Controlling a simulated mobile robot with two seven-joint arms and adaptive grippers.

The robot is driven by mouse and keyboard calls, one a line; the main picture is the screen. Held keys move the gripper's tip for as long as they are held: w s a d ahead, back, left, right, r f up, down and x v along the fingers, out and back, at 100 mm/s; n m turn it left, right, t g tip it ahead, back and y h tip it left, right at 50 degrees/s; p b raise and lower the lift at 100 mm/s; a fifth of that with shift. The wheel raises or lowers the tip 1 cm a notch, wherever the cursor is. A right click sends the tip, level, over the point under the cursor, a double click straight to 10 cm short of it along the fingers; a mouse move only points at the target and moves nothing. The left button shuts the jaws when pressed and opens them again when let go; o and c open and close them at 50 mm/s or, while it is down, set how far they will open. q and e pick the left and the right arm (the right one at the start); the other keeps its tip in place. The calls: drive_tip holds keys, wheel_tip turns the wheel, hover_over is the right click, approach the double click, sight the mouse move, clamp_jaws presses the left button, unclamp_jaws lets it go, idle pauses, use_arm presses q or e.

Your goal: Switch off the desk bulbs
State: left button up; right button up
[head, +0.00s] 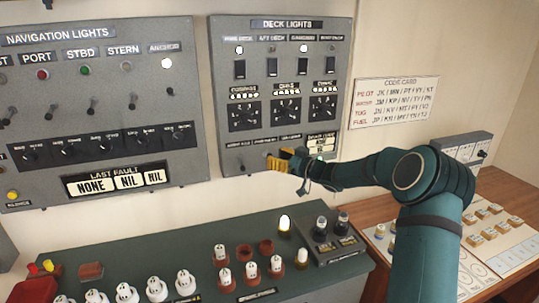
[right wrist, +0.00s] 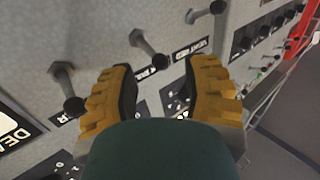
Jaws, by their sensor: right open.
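The right gripper (head: 283,162) is open at the lower edge of the deck lights panel (head: 222,100). In the right wrist view its two yellow fingers (right wrist: 160,88) are apart and face a row of toggle levers. The middle lever (right wrist: 150,48) is just beyond the gap between the fingertips, and another lever (right wrist: 66,88) is beside the left finger. I see no finger closed on a lever. The small panel labels are too blurred to read. My left gripper is out of view.
The navigation lights panel (head: 100,105) hangs to the left. A code card (head: 396,101) is on the wall at right. A small box with two knobs (head: 332,243) sits at the desk's right end. A wooden console (head: 490,225) with buttons is under my right arm.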

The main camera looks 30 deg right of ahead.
sight(269, 155)
drive_tip(key=shift+x, duration=1.6)
clamp_jaws()
